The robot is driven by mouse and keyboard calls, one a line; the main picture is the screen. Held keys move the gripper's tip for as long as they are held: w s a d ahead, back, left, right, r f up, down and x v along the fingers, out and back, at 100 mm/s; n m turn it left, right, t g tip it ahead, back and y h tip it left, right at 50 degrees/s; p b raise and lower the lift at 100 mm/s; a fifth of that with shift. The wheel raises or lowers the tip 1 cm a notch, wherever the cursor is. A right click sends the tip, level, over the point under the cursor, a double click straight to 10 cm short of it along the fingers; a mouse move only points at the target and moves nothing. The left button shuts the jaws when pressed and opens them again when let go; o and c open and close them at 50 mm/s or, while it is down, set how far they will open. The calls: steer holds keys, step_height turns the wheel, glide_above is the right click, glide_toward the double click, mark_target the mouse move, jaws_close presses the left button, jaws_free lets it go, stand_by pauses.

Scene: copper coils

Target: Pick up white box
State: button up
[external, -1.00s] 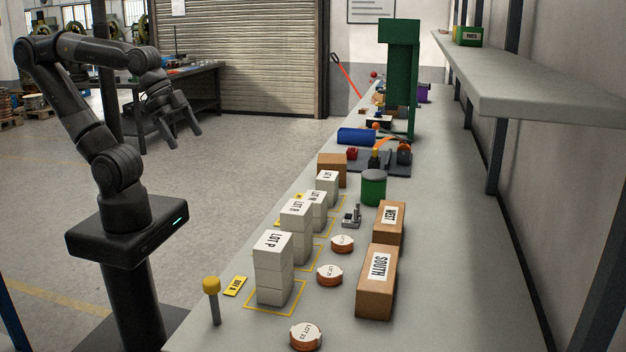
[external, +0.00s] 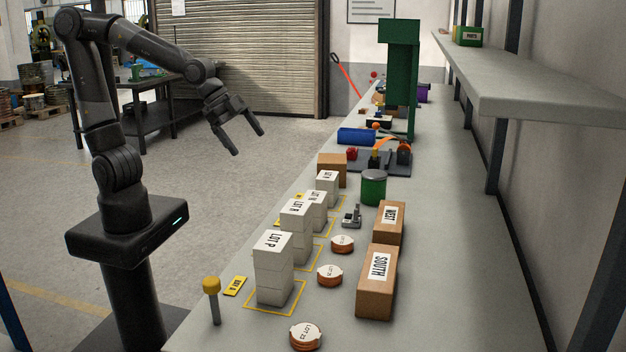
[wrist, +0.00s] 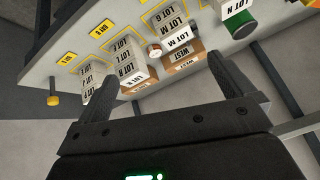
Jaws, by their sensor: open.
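Several white boxes stand in stacks along the left side of the bench. The nearest stack, labelled LOT P (external: 273,268), stands inside a yellow outline. Behind it are another white stack (external: 296,222), a smaller white box (external: 318,206) and a further white stack (external: 327,186). Which one is the task's white box I cannot tell. My gripper (external: 249,144) is open and empty, in the air left of the bench, clear of all the boxes. In the wrist view several white boxes (wrist: 130,68) show beyond the spread fingers.
Brown boxes marked WEST (external: 389,222) and SOUTH (external: 377,282) stand right of the stacks. Round copper coils (external: 329,275) lie between. A yellow-topped post (external: 212,290) stands at the near edge. A green can (external: 374,187) and a tall green frame (external: 400,65) are farther back. A shelf (external: 530,95) overhangs the right.

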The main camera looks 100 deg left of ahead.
steer(key=w+a+f+m+t+y, duration=0.2)
steer(key=w+a+f+m+y, duration=0.1)
steer(key=w+a+f+m, duration=0.3)
steer(key=w+a+f+m+t+y, duration=0.2)
steer(key=w+a+f+m, duration=0.25)
steer(key=a, duration=0.35)
steer(key=w+d+r+m+t+h, duration=0.1)
steer(key=d+r+m+t, duration=0.15)
steer(key=r+m, duration=0.5)
steer(key=w+d+r+m+t+h, duration=0.1)
steer(key=w+d+r+m+t, duration=0.15)
steer(key=r+m, duration=0.45)
steer(key=s+d+r+m+t+h, duration=0.1)
steer(key=d+r+m+t+h, duration=0.15)
steer(key=d+m, duration=0.5)
glide_toward(325, 198)
steer(key=shift+w+r+g+h, duration=0.25)
steer(key=shift+w+r, duration=0.15)
steer(key=shift+w, duration=0.35)
steer(key=w, duration=0.7)
steer(key=shift+w, duration=0.25)
